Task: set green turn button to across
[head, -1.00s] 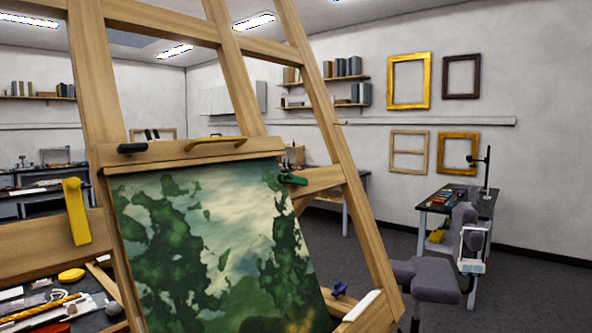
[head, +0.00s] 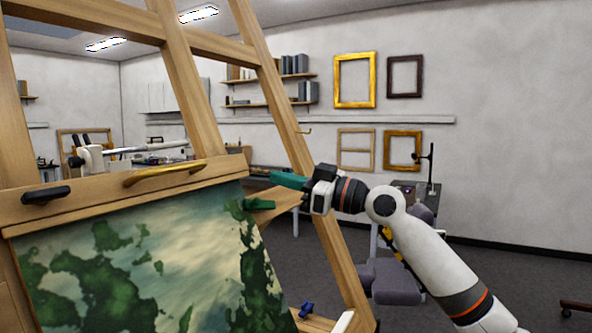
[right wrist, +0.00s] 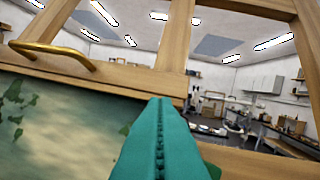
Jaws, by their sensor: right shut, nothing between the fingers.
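The green turn button (head: 258,204) sits at the right edge of the landscape painting (head: 140,270), on the easel's wooden crossbar. It looks roughly level in the head view, but its exact angle is hard to tell. My right gripper (head: 275,180) comes in from the right with its teal fingers pressed together and empty. In the head view its tips appear just above and right of the button; I cannot tell whether they touch. In the right wrist view the shut fingers (right wrist: 160,102) point up the middle, and a bit of green shows beside them at the lower right (right wrist: 213,171). My left gripper is not in view.
A black turn button (head: 46,195) and a brass handle (head: 165,173) are on the easel's upper bar. A blue knob (head: 306,309) is lower down. The slanted easel post (head: 292,125) stands close to my right gripper. A grey stool (head: 392,280) stands behind my arm.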

